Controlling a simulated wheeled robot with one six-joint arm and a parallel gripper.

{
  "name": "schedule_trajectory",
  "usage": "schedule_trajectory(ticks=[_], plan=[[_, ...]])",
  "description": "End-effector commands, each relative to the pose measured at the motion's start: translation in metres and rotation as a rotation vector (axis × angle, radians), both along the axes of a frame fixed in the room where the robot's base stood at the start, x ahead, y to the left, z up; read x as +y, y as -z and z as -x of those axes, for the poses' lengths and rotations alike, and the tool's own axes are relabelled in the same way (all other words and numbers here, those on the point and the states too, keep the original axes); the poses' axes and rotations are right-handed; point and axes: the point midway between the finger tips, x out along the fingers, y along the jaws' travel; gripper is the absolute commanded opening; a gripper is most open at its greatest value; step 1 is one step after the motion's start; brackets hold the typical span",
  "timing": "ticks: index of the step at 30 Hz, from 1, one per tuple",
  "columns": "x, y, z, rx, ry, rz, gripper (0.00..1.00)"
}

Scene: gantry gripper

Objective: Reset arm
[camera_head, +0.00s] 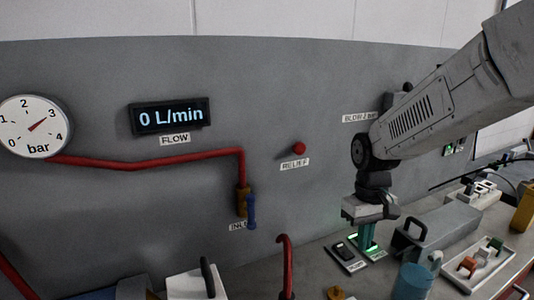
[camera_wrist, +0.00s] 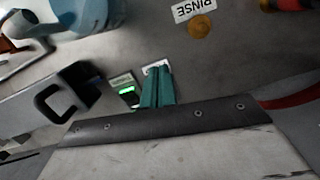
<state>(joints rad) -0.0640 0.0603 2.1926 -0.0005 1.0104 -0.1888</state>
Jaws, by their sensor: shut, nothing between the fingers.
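My gripper (camera_head: 367,238) points down over the bench at the right in the head view. Its two green fingers are together with nothing between them. It also shows in the wrist view (camera_wrist: 158,88), with the finger ends over a small light plate on the bench. Just beside it is a small switch plate with a green light (camera_wrist: 127,93). I cannot tell whether the fingertips touch the plate.
A grey block with a black handle (camera_head: 436,228) stands right of my gripper, and a blue cup (camera_head: 411,282) stands in front. A tray with coloured parts (camera_head: 478,265) lies farther right. The grey panel behind carries a gauge (camera_head: 34,126) and a blue-handled inlet valve (camera_head: 251,212).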

Motion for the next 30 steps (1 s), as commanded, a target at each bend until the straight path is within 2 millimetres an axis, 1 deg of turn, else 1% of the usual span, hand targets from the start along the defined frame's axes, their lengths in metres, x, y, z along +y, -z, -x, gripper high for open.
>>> schedule_trajectory(ticks=[1, 3, 9, 15, 18, 21, 24, 30], plan=[[-0.002, -0.01, 0.017, 0.001, 0.024, 0.003, 0.0], [-0.005, -0.022, 0.04, 0.005, 0.057, 0.007, 0.0], [-0.013, -0.051, 0.102, -0.012, 0.14, 0.014, 0.0], [-0.019, -0.07, 0.157, -0.057, 0.206, 0.015, 0.0], [-0.021, -0.076, 0.181, -0.091, 0.229, 0.013, 0.0], [-0.023, -0.08, 0.2, -0.132, 0.243, 0.008, 0.0], [-0.024, -0.085, 0.211, -0.175, 0.248, 0.003, 0.0], [-0.027, -0.094, 0.217, -0.232, 0.254, -0.004, 0.0]])
